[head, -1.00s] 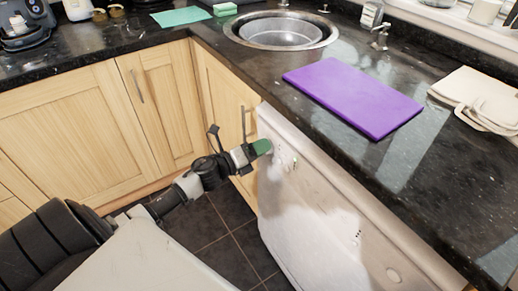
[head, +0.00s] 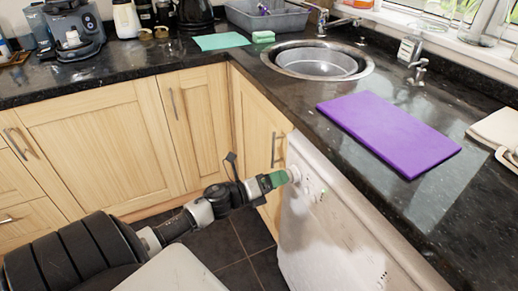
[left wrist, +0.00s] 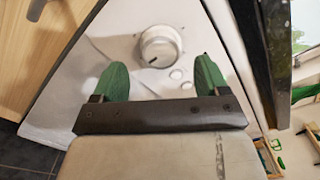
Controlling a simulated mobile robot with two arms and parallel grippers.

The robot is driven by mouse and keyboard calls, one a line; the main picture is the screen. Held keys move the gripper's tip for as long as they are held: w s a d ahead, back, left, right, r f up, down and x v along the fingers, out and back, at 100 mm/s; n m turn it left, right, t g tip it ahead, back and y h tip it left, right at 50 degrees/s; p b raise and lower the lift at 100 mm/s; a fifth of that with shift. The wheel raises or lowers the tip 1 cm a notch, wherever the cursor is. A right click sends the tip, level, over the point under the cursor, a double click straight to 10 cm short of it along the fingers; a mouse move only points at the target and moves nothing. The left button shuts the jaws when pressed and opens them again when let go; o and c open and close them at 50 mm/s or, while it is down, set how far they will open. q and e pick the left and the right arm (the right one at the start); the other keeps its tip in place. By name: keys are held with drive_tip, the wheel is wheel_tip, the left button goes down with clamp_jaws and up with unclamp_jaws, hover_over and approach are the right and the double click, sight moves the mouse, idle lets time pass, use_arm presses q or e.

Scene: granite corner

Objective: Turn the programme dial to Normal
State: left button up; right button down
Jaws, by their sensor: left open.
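The programme dial (left wrist: 160,47) is a round white knob with a dark pointer mark on the white appliance front. In the left wrist view it lies just beyond and between my two green fingertips, with a gap on either side. The mark points to the lower left in that view. In the head view the dial (head: 294,174) shows at the upper left of the appliance front (head: 330,225), right at the tip of my left gripper (head: 279,179). My left gripper is open and empty. No dial lettering is readable. My right gripper is not in view.
The black granite worktop (head: 300,105) overhangs the appliance. A purple board (head: 388,135) lies on it, near a round sink (head: 317,62). A wooden cupboard door with a handle (head: 274,149) stands just left of the dial. Dark floor tiles (head: 235,270) are clear below.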

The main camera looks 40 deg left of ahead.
use_arm(q)
drive_tip(key=v, duration=0.7)
use_arm(e)
drive_tip(key=shift+w+a+r, duration=0.1)
drive_tip(key=shift+w+r, duration=0.3)
drive_tip(key=shift+w, duration=0.3)
drive_tip(key=shift+s, duration=0.1)
